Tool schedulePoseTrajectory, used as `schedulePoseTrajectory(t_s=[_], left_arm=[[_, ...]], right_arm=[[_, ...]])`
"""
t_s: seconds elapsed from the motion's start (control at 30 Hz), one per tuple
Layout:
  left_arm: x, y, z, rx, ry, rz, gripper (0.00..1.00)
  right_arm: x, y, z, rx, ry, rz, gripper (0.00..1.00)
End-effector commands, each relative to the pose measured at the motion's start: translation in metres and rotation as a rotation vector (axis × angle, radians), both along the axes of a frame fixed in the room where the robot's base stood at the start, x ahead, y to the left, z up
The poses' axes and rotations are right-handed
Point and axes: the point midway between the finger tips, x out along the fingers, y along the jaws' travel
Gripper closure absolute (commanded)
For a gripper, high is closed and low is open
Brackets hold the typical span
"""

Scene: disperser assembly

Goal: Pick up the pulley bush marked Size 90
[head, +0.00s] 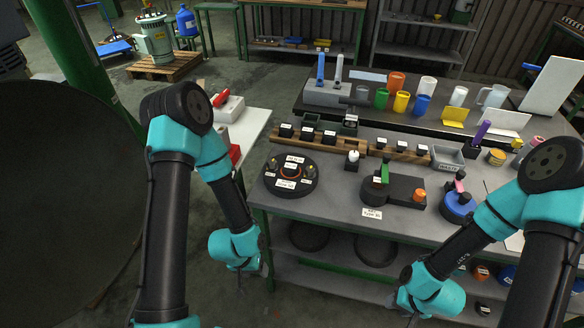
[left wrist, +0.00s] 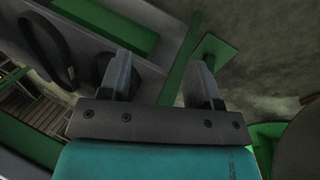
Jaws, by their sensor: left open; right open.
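Several small dark parts with white labels stand in a row on a wooden rack (head: 315,143) at the back left of the workbench. More stand on a second wooden rack (head: 395,155) to its right. Their labels are too small to read, so I cannot tell which part is the Size 90 bush. My left gripper (head: 240,268) hangs in front of the bench's left front corner, below the top. In the left wrist view its two fingers (left wrist: 162,75) are apart with nothing between them. My right gripper (head: 408,308) is low in front of the bench, open, its fingers small in view.
A round black base with labels (head: 290,187) sits on the bench's left, and a black fixture (head: 400,190) in the middle. A grey bin (head: 447,158) stands further right. A lower shelf (head: 340,272) holds round parts. Coloured cups stand on the table behind.

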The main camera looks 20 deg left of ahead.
Motion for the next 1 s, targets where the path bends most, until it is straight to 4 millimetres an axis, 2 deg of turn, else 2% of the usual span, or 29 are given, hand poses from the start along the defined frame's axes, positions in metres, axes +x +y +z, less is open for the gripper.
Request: schedulePoseTrajectory(t_s=[0.43,0.77,1.0], left_arm=[[0.0001,0.0000,0.0000,0.000,0.000,0.000,0.43],[0.0001,0.0000,0.0000,0.000,0.000,0.000,0.12],[0.0006,-0.0001,0.0003,0.000,0.001,-0.001,0.12]], right_arm=[[0.0000,0.0000,0.0000,0.000,0.000,0.000,0.57],[0.0000,0.0000,0.0000,0.000,0.000,0.000,0.57],[0.0000,0.0000,0.0000,0.000,0.000,0.000,0.57]])
